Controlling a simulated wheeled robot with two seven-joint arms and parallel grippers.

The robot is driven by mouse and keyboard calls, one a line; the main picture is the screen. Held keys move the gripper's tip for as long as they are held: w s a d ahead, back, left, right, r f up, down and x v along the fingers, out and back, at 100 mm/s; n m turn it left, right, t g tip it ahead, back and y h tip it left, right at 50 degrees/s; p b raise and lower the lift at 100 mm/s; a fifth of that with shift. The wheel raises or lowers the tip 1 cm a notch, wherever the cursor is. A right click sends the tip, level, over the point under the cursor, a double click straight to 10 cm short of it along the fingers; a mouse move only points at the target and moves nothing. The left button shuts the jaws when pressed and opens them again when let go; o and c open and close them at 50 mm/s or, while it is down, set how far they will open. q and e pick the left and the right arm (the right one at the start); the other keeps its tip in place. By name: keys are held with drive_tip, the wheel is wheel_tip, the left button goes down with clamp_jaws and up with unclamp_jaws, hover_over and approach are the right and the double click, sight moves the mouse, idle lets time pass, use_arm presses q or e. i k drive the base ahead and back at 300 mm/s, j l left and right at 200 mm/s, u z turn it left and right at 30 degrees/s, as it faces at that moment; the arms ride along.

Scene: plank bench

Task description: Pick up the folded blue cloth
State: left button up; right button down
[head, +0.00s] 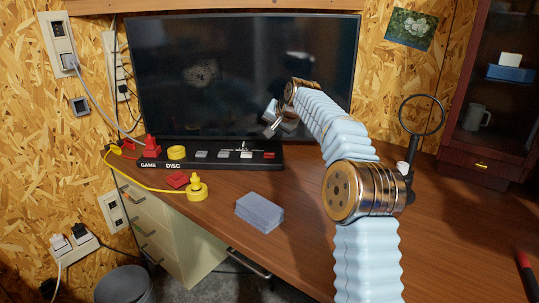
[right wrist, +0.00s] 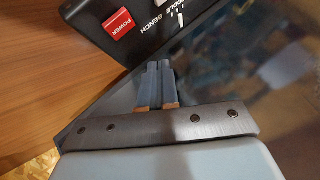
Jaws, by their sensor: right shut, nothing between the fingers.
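The folded blue cloth (head: 260,212) looks like a grey-blue, layered block lying flat near the front edge of the wooden desk. It is not visible in the right wrist view. My right gripper (head: 270,130) is up and behind the cloth, in front of the dark screen and just above the black console. In the right wrist view its two fingers (right wrist: 158,84) are together with nothing between them. My left gripper is not in view.
The black console (head: 212,156) has a red POWER switch (right wrist: 118,24). A yellow plug (head: 196,189) and red block (head: 176,180) lie left of the cloth. The large screen (head: 240,75) stands behind. A ring magnifier (head: 421,115) stands right. Bare desk lies right of the cloth.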

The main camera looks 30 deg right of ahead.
sight(264, 214)
drive_tip(key=k+j, duration=1.2)
drive_tip(key=k, duration=0.05)
